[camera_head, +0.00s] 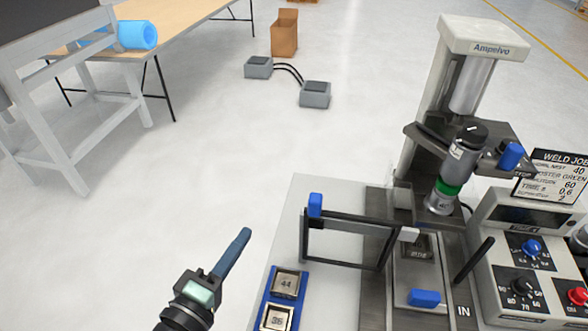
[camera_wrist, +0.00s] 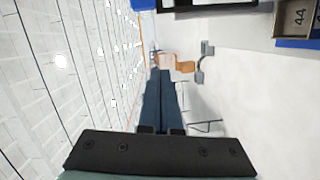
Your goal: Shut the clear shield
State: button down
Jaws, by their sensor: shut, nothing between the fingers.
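The clear shield (camera_head: 360,223) is a see-through panel in a dark frame with a blue tab (camera_head: 315,204) at its upper left corner. It stands out to the left of the welding press (camera_head: 470,75), beside the nest area, and is not over it. My gripper (camera_head: 245,236) is to the left of the shield, apart from it, with its dark blue fingers together and empty. The fingers also show in the wrist view (camera_wrist: 160,75). A dark framed edge at the top of the wrist view may be the shield; I cannot tell.
A blue tray (camera_head: 271,299) with numbered metal blocks lies in front of the shield. A control box (camera_head: 530,260) with knobs stands right of the press. A blue-handled slide (camera_head: 424,297) is at the front of the press. Open floor lies left of the bench.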

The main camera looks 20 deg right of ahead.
jog(key=w+d+r+n+h+p, duration=0.1)
jog(key=w+d+p, duration=0.1)
jog(key=d+p, duration=0.5)
jog(key=shift+d+r+n, duration=0.3)
jog(key=shift+d+r, duration=0.05)
jog(key=shift+d, duration=1.4)
jog(key=shift+s, duration=0.1)
jog(key=s+d+b, duration=0.1)
jog(key=s+d, duration=0.9)
jog(key=d, duration=0.5)
jog(key=shift+s, duration=0.15)
jog(key=shift+d, duration=0.15)
